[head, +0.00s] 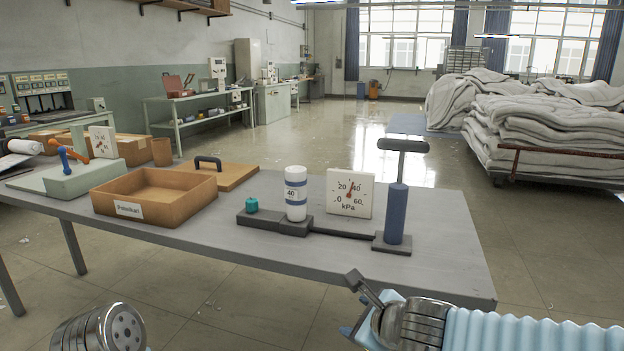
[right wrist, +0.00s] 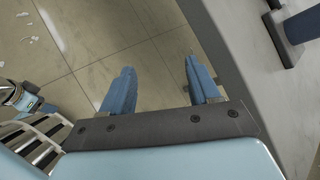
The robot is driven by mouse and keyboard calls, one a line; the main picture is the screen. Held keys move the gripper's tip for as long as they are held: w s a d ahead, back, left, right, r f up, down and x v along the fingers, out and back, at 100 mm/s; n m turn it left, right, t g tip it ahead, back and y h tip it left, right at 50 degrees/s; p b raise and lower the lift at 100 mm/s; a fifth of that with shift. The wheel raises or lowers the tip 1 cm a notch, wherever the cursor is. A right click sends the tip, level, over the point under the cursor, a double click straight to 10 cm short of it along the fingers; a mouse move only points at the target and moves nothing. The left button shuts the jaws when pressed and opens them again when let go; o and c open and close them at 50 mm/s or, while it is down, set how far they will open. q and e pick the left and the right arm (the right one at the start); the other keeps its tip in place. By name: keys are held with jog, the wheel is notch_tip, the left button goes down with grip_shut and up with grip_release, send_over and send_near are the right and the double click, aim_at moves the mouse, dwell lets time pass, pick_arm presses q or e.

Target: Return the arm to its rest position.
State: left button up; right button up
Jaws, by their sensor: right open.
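My right gripper (right wrist: 160,75) is open in the right wrist view, its two blue fingers apart with only floor showing between them. In the head view, my right gripper (head: 359,302) is partly seen at the bottom, just in front of the near edge of the grey table (head: 440,262). My right arm comes in from the lower right. A metal part of my left arm shows at the lower left; its gripper is out of view.
On the table stand a pump with a blue cylinder (head: 396,215), a white bottle (head: 296,198), a kPa gauge (head: 350,194) and a wooden tray (head: 152,208). Duvet heaps (head: 545,125) lie at the back right.

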jog(key=s+d+f+n+g+h, duration=0.15)
jog(key=f+n, duration=0.35)
jog(key=f, duration=0.7)
jog(key=w+d+f+n+g+h, duration=0.1)
jog(key=d+f+n+g, duration=0.3)
jog(key=f, duration=0.7)
jog(key=s+a+f+n+g+y, duration=0.3)
jog(key=s+f+n, duration=1)
jog(key=s+f, duration=0.4)
jog(key=shift+a+f+g, duration=0.3)
jog(key=shift+f+g, duration=0.05)
jog(key=shift+f, duration=0.4)
jog(key=shift+w, duration=0.1)
grip_shut()
